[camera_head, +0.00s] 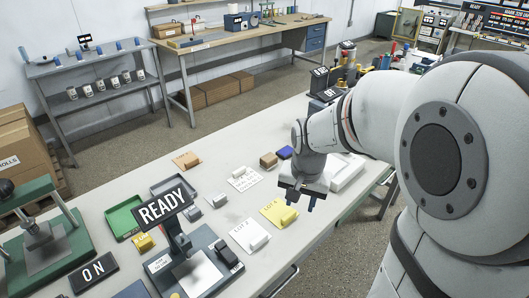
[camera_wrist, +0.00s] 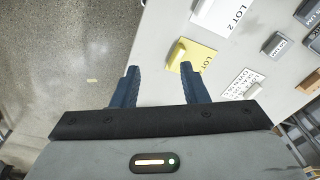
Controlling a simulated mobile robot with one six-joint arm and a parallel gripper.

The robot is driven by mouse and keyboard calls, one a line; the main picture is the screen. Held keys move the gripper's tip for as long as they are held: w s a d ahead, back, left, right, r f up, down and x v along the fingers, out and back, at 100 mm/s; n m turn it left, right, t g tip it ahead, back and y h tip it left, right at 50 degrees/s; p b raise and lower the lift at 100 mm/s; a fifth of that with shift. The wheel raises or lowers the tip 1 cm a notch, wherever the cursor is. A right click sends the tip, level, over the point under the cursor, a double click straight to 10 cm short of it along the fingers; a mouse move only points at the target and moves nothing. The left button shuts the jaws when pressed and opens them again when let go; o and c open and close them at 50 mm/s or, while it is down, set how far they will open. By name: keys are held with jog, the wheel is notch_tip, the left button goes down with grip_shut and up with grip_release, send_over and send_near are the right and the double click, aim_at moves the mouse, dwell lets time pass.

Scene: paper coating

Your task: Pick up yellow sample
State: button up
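The yellow sample (camera_head: 275,209) is a yellow sheet with a small raised block at one end, lying flat on the white table. In the wrist view the yellow sample (camera_wrist: 202,57) lies beyond my fingertips, towards the right finger, which covers part of its lettering. My gripper (camera_head: 298,201) is above the table near the sample's right side, with both fingers pointing down. The wrist view shows my gripper (camera_wrist: 159,72) open, with nothing between its fingers.
A white sheet marked LOT 2 (camera_head: 245,234) lies beside the yellow one. A labelled white card (camera_head: 242,180), brown block (camera_head: 268,160) and blue block (camera_head: 285,152) are nearby. A READY sign (camera_head: 163,207) stands on a device to the left. The table edge is close on the right.

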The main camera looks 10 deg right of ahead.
aim_at(289, 214)
jog(key=w+f+m+p, duration=0.1)
jog(key=w+f, duration=0.1)
jog(key=w, duration=0.1)
jog(key=w+f+m+g+p, duration=0.1)
jog(key=w+f+m, duration=0.1)
jog(key=w, duration=0.1)
jog(key=w+f+m+p, duration=0.2)
jog(key=w+f, duration=0.1)
jog(key=shift+w+a+f, duration=0.1)
jog(key=shift+w+a, duration=0.05)
jog(key=shift+w, duration=0.05)
notch_tip(289, 214, down, 2)
jog(key=shift+f, duration=0.25)
jog(key=shift+s+f+p, duration=0.2)
jog(key=shift+f+p, duration=0.95)
jog(key=shift+f, duration=1.7)
jog(key=shift+c, duration=0.4)
grip_shut()
